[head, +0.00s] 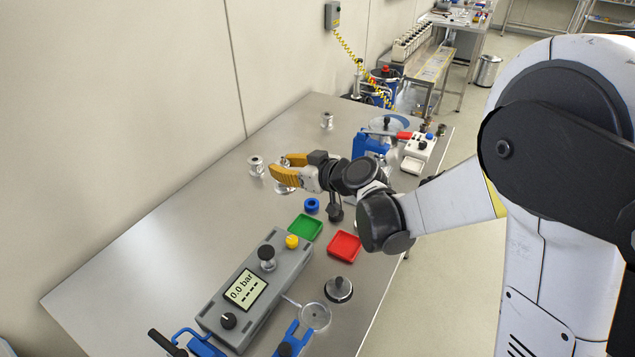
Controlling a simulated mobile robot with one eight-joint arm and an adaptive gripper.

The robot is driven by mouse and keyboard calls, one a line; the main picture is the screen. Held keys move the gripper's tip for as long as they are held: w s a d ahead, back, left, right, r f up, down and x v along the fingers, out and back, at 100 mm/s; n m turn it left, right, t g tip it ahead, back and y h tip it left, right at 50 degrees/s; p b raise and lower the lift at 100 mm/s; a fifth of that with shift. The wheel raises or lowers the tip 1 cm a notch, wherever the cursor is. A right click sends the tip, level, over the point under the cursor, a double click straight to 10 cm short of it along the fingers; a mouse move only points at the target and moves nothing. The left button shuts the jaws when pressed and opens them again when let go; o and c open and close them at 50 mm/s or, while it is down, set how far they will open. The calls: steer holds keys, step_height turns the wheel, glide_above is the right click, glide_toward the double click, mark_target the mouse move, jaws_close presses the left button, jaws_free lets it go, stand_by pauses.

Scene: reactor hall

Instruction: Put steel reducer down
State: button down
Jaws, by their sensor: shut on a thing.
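My gripper (286,168), with orange-yellow fingers, is over the far middle of the steel table. It is shut on a shiny steel piece, which I take to be the steel reducer (284,189). The fingers hide much of it; a flanged lower part shows below them, at or close to the table top. I cannot tell whether it touches the table. A similar small flanged steel piece (256,167) stands upright just left of the gripper, apart from it. Another steel piece (327,120) stands farther back.
On the steel table (180,220) are a blue ring (312,205), a green tray (305,228), a red tray (344,246) and a grey pressure box (255,290). A blue clamp device (371,144) and a white box (418,147) stand right of the gripper. The table's left part is clear.

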steer(key=s+a+n+g+y, duration=0.2)
steer(key=a+n+g, duration=0.1)
steer(key=a, duration=1.1)
steer(key=b, duration=0.3)
glide_above(206, 212)
step_height(206, 212, down, 8)
step_height(206, 212, down, 4)
steer(key=shift+a+r+b, duration=0.1)
steer(key=shift+a+b, duration=0.05)
steer(key=shift+b, duration=0.8)
steer(key=shift+r, duration=0.1)
steer(key=c, duration=1.5)
jaws_free()
steer(key=shift+f, duration=0.25)
steer(key=shift+c, duration=0.2)
steer(key=o, duration=0.4)
steer(key=shift+r, duration=0.1)
